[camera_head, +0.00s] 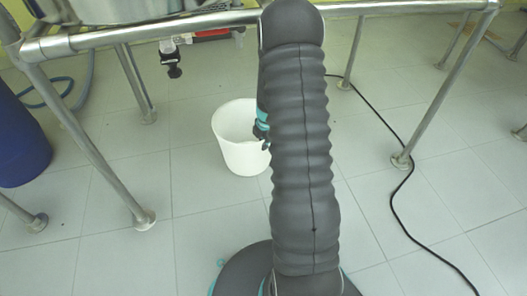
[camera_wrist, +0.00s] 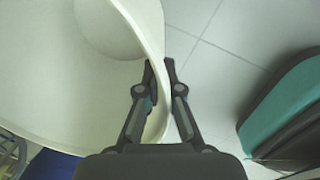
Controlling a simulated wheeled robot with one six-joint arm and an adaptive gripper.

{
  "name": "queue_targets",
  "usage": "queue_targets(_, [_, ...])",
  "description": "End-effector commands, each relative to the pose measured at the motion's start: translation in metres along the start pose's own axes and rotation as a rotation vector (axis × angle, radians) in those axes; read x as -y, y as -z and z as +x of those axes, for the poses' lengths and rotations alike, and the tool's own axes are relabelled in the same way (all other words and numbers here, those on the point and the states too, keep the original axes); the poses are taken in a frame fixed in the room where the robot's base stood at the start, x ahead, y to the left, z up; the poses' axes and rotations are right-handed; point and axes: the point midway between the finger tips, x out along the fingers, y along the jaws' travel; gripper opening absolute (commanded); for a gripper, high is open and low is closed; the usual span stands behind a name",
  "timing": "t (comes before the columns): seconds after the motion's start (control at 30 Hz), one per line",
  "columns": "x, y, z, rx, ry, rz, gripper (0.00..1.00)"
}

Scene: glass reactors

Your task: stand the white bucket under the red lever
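The white bucket (camera_head: 238,150) is upright on or just above the tiled floor, left of my arm; I cannot tell which. In the wrist view the bucket (camera_wrist: 60,95) fills the left side, with its wall running between my fingers. My gripper (camera_wrist: 160,64) has one finger inside the rim and one outside, both close against the wall, and looks shut on it. In the head view my arm hides most of the gripper (camera_head: 262,130). The red lever (camera_head: 212,33) is at the top, under the frame's rail, beside a black outlet (camera_head: 172,66) that points down.
A metal frame (camera_head: 92,160) with legs stands around the bucket's area. A blue drum (camera_head: 20,145) is at the far left. A black cable (camera_head: 395,205) runs along the floor at right. The floor below the black outlet is clear.

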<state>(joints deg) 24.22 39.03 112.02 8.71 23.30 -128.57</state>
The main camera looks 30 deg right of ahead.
Motion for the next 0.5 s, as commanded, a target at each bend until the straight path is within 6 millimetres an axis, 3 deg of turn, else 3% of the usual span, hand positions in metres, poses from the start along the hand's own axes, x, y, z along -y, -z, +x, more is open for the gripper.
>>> queue_targets(0.17, [-0.001, 0.001, 0.009, 0.000, 0.000, 0.001, 0.00])
queue_targets(0.4, [0.003, 0.001, 0.039, -0.001, 0.001, 0.002, 0.00])
queue_targets(0.5, [0.003, 0.001, 0.041, 0.001, -0.001, 0.001, 0.00])
